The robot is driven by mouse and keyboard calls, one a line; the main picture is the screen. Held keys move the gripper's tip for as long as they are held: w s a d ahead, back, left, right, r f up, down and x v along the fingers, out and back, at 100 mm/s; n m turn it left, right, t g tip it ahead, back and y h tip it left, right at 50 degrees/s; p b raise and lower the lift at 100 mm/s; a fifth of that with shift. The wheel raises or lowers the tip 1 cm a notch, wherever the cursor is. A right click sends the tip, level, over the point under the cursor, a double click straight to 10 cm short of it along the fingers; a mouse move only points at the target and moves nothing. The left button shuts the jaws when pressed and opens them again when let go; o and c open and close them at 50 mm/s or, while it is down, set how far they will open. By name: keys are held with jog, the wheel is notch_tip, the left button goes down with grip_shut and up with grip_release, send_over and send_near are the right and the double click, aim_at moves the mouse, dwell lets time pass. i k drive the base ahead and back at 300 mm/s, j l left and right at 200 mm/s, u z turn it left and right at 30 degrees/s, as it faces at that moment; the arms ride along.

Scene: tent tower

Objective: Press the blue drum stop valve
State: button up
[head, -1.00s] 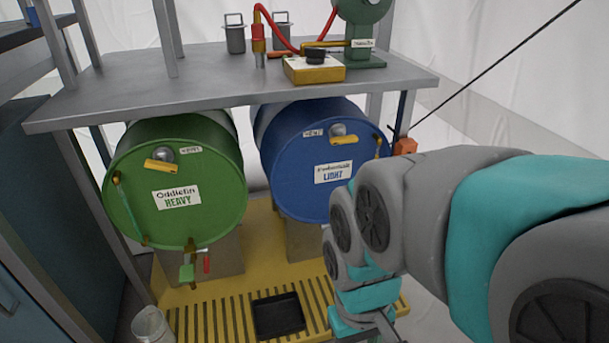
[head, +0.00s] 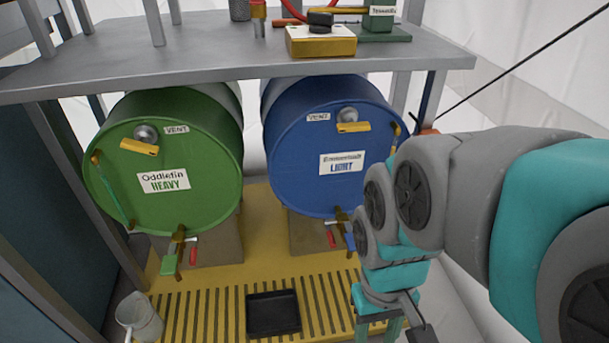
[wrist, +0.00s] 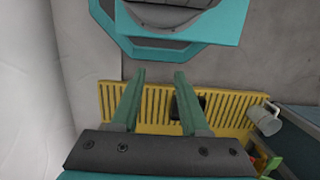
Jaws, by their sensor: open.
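The blue drum (head: 290,165), labelled LIGHT, lies on its side under the grey bench, its round end facing me. At its lower rim is a brass tap (head: 341,214) with a small red handle (head: 331,239) and a blue piece (head: 350,241). My arm partly covers the right of this fitting. I cannot tell which part is the stop valve. My gripper (wrist: 160,75) is open and empty in the wrist view, over the yellow slatted platform. In the head view it points down at the bottom, right of the black tray, below and apart from the tap.
The green drum (head: 205,160), labelled HEAVY, lies to the left with a similar tap (head: 179,238). A black tray (head: 273,313) sits on the yellow platform (head: 205,300). A grey jug (head: 139,318) stands at left. The bench (head: 200,65) overhangs the drums. A dark cable runs at right.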

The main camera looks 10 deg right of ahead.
aim_at(329, 233)
jog(key=k+j+z, duration=0.2)
jog(key=k+j, duration=0.2)
jog(key=k+j+z, duration=0.2)
jog(key=k+j, duration=0.15)
jog(key=k+j+z, duration=0.2)
jog(key=k, duration=0.4)
jog(key=j, duration=0.05)
